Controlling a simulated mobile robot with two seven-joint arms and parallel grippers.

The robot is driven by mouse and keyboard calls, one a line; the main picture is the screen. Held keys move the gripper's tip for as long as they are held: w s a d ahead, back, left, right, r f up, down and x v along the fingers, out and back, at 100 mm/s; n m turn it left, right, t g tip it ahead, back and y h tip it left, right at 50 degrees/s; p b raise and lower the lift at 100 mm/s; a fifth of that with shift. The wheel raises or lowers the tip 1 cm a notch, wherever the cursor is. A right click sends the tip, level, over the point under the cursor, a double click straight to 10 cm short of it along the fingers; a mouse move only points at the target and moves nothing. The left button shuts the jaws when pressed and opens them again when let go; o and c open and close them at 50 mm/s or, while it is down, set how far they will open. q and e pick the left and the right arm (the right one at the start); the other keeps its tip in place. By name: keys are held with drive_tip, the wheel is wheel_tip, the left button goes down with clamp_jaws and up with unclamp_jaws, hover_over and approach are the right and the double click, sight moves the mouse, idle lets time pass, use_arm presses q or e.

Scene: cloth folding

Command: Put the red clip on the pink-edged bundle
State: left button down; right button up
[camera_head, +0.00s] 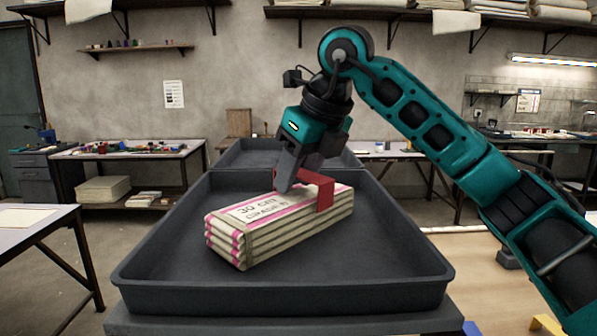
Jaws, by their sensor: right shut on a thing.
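The pink-edged bundle (250,228) is a long stack of cream folded cloth with pink stripes and a printed label on top. It lies at an angle in a dark grey tray (142,278). The red clip (325,196) is at the far right part of the bundle, with one side hanging down over its front face. My right gripper (284,188) comes down from above at the clip and is shut on it. Its fingers partly hide the clip and the bundle's top. Whether the clip bears on the bundle cannot be told. My left gripper is not in view.
A second dark tray (258,155) stands behind the first. A white-topped table (25,222) is at the left, and a workbench with small items (130,150) is at the back left. The tray floor around the bundle is clear.

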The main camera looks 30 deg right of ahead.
drive_tip(key=f, duration=0.3)
drive_tip(key=shift+s+a+g, duration=0.15)
drive_tip(key=shift+s+g, duration=0.05)
drive_tip(key=shift+g, duration=0.2)
drive_tip(key=o, duration=0.5)
drive_tip(key=shift+c, duration=0.2)
drive_tip(key=shift+o, duration=0.7)
drive_tip(key=shift+r, duration=0.1)
drive_tip(key=shift+o, duration=0.2)
drive_tip(key=shift+r, duration=0.2)
drive_tip(key=shift+o, duration=0.6)
drive_tip(key=p+v, duration=0.2)
drive_tip(key=v, duration=1.3)
drive_tip(key=shift+t, duration=0.4)
drive_tip(key=shift+w, duration=0.15)
